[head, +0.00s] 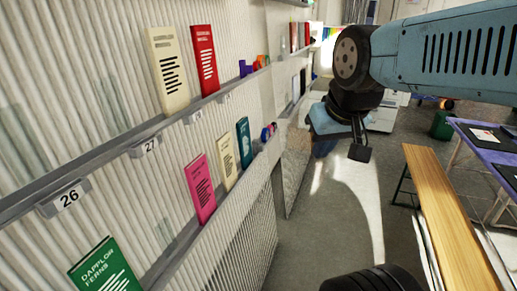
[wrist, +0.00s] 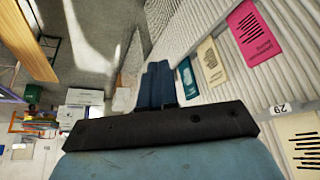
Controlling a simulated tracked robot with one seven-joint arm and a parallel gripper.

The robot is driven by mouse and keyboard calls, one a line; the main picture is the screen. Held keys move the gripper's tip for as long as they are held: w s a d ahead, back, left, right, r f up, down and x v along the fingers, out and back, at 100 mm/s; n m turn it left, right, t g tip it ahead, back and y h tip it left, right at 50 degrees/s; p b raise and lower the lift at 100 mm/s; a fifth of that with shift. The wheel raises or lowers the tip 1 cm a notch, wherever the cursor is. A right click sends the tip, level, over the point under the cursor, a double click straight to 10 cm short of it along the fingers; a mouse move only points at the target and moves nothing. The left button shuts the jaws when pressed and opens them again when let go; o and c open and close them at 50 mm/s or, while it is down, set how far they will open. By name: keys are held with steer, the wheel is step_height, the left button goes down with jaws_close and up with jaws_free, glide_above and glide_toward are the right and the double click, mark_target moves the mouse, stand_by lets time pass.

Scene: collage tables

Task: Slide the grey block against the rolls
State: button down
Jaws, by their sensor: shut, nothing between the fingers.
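I can make out no grey block and no rolls for certain in either view. Small purple, blue and orange items (head: 254,65) stand far along the upper ledge, too small to identify. Small red and blue items (head: 268,132) sit at the far end of the lower ledge, also unclear. My gripper (wrist: 158,66) shows in the wrist view with its two blue fingers together and nothing between them. It is in free air beside the ribbed wall, apart from the ledges and booklets.
The ribbed wall at left carries ledges with a cream booklet (head: 168,70), red booklet (head: 204,60), pink booklet (head: 200,188) and green booklet (head: 105,268). A wooden bench (head: 450,220) and purple table (head: 485,133) stand at right. The grey floor between is clear.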

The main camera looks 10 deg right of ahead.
steer(key=w+a+n, duration=0.1)
steer(key=w, duration=0.5)
steer(key=n+t, duration=0.2)
steer(key=n, duration=0.7)
glide_toward(262, 149)
steer(key=shift+y, duration=0.3)
steer(key=f, duration=0.2)
steer(key=w+a+f, duration=0.1)
steer(key=f, duration=0.3)
steer(key=shift+w+a+f, duration=0.15)
steer(key=shift+w+a, duration=0.2)
steer(key=shift+a, duration=0.05)
steer(key=shift+w+d, duration=0.5)
steer(key=shift+w, duration=0.4)
steer(key=shift+w+d, duration=0.1)
